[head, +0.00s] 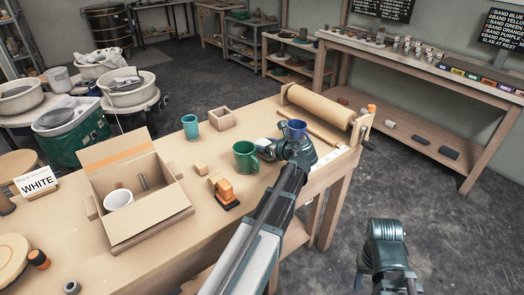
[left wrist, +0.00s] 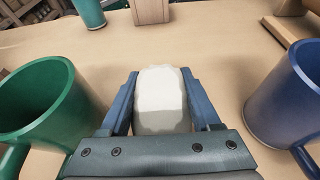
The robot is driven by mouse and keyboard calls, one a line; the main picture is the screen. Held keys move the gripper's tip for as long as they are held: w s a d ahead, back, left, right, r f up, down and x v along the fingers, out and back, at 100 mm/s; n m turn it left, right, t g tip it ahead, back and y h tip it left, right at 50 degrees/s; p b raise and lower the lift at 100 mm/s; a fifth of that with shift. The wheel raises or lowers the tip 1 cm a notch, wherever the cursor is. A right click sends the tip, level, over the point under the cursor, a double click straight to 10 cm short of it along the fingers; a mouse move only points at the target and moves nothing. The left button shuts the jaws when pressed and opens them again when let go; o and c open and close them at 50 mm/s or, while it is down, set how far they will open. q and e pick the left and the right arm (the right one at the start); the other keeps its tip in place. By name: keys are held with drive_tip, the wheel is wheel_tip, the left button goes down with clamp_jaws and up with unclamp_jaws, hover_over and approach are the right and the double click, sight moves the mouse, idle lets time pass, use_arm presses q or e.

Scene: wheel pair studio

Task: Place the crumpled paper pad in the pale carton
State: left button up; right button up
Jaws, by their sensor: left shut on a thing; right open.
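The crumpled paper pad (left wrist: 160,98) is an off-white block between my left gripper's two blue-grey fingers in the left wrist view. My left gripper (head: 266,150) is shut on it, over the table between the green mug (head: 243,157) and the blue mug (head: 293,130). I cannot tell whether the pad touches the table. The pale carton (head: 180,198) is an open cardboard box at the left of the table, its back flap raised. A white cup (head: 118,200) stands inside it. My right gripper (head: 385,272) is open, low at the bottom right, away from the table and partly cut off.
A teal cup (head: 190,127) and a small open wooden box (head: 222,118) stand behind. A roller (head: 320,106) is at the far end. A WHITE sign (head: 38,184) stands left of the carton.

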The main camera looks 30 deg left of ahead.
use_arm(q)
drive_tip(key=shift+f, duration=0.1)
drive_tip(key=shift+f, duration=0.1)
drive_tip(key=shift+f, duration=0.2)
drive_tip(key=o, duration=1.4)
drive_tip(key=shift+r, duration=0.15)
drive_tip(key=shift+c, duration=0.2)
